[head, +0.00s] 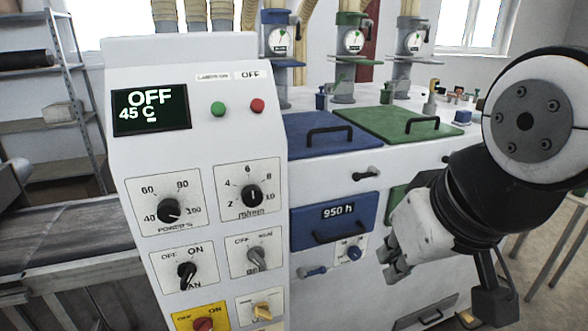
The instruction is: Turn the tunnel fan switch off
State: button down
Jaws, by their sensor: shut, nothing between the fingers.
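The control panel (205,140) is a white cabinet front on the left in the head view. The fan switch (187,272) is a black rotary knob on a white plate in its lower left, with OFF printed at left and ON at right. Its label is partly covered by the knob and reads "AN". The knob seems tilted toward ON, but its pointer is too small to be sure. My gripper (393,268) is shut and empty, to the right of the panel, in front of the white machine body and well apart from the switch.
Close around the switch are a power dial (169,211), a speed dial (252,195), a grey selector (257,258), a yellow knob (262,311) and a red switch (203,324). The display (150,109) reads OFF, 45 C. A blue drawer (335,220) lies between panel and gripper.

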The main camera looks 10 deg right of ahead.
aim_at(186, 270)
jog(key=i+l+z, duration=0.25)
jog(key=l, duration=0.2)
jog(key=k+u, duration=0.15)
jog(key=u, duration=1.25)
jog(key=k+j+z, duration=0.3)
jog(key=k+j, duration=0.25)
jog(key=k, duration=0.15)
